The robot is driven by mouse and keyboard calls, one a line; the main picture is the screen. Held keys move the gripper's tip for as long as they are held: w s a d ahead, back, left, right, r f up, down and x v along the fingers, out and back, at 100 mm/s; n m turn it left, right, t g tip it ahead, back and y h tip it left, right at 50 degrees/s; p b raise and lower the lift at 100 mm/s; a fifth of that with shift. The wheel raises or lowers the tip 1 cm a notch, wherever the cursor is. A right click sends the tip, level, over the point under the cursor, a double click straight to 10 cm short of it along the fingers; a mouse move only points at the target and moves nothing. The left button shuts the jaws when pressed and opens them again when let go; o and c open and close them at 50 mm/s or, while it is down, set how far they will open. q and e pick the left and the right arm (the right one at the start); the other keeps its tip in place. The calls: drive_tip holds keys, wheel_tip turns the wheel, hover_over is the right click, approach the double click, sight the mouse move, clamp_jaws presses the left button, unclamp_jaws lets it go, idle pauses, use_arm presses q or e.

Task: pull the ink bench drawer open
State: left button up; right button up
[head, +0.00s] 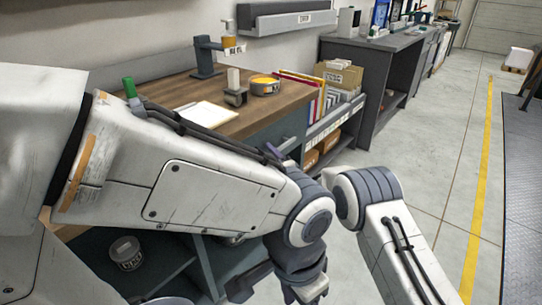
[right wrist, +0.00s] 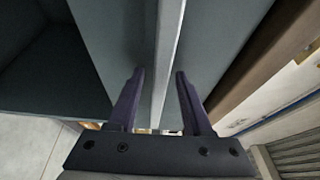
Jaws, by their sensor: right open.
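The ink bench (head: 165,92) has a wooden top and a blue-grey front. The drawer front (head: 284,128) shows only in part behind my arm. In the right wrist view the drawer front (right wrist: 222,50) fills the middle, with a pale grey handle bar (right wrist: 168,60) running along it. My right gripper (right wrist: 160,75) is open, with one purple finger on each side of the bar; I cannot tell whether they touch it. Its purple tip shows in the head view (head: 273,151) by the drawer front. My left arm covers much of the bench, and its gripper's jaws are not clear at the bottom.
A shelf with folders (head: 305,92) and boxes adjoins on the right. The floor (head: 430,140) beyond is clear.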

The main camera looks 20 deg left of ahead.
drive_tip(key=shift+c, duration=0.3)
clamp_jaws()
idle(1.1)
